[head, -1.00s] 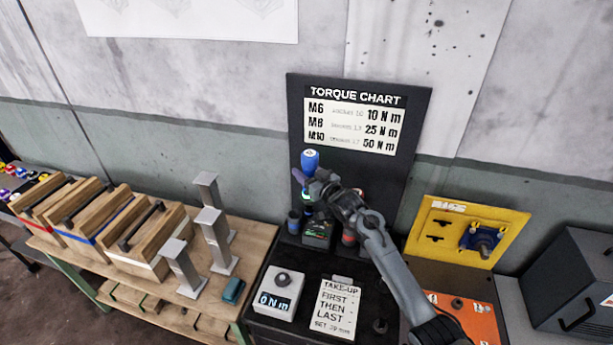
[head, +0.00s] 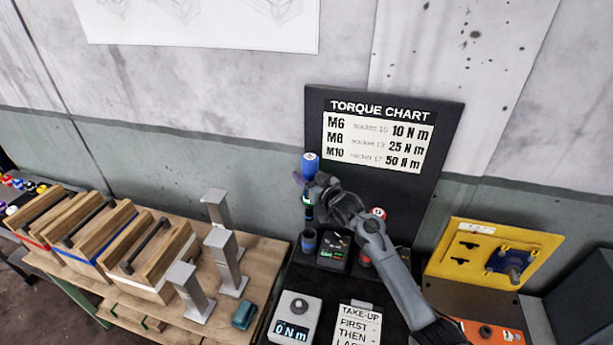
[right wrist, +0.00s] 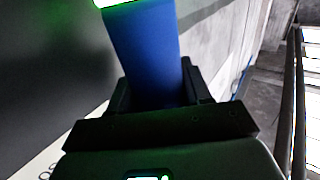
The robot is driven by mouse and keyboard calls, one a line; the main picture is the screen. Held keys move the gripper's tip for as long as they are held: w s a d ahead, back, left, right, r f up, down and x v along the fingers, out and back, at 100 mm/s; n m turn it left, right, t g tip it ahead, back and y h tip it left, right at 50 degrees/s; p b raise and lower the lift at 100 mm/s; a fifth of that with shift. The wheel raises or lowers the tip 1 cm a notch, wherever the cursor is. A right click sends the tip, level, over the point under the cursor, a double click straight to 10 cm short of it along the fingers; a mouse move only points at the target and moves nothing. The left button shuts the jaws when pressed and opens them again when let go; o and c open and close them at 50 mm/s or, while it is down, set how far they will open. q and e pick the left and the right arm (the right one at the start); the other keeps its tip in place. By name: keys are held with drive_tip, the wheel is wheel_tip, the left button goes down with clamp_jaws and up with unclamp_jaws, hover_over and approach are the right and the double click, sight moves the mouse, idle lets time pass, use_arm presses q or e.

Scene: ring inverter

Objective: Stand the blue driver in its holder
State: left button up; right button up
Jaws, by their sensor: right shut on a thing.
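The blue driver (head: 310,166) stands upright in the head view in front of the torque chart, its blue handle on top. My right gripper (head: 312,190) is shut on it below the top of the handle. In the right wrist view the blue handle (right wrist: 147,55) sits between the jaws. A dark blue cup, apparently the driver's holder (head: 309,241), stands on the black bench just below the driver. The driver's lower end appears above the cup's rim, apart from it. My left gripper is not in view.
A grey 0 N m box (head: 295,318) is in front. The torque chart board (head: 380,135) rises behind. Grey posts (head: 226,262) stand to the left.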

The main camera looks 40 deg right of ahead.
sight(311, 214)
drive_tip(key=shift+r, duration=0.3)
drive_tip(key=shift+p, duration=0.3)
wheel_tip(311, 214, down, 16)
drive_tip(key=b, duration=0.9)
drive_tip(key=shift+r+b, duration=0.25)
drive_tip(key=shift+b, duration=0.15)
drive_tip(key=shift+f+b, duration=0.35)
drive_tip(key=shift+f, duration=0.2)
drive_tip(key=shift+f, duration=0.3)
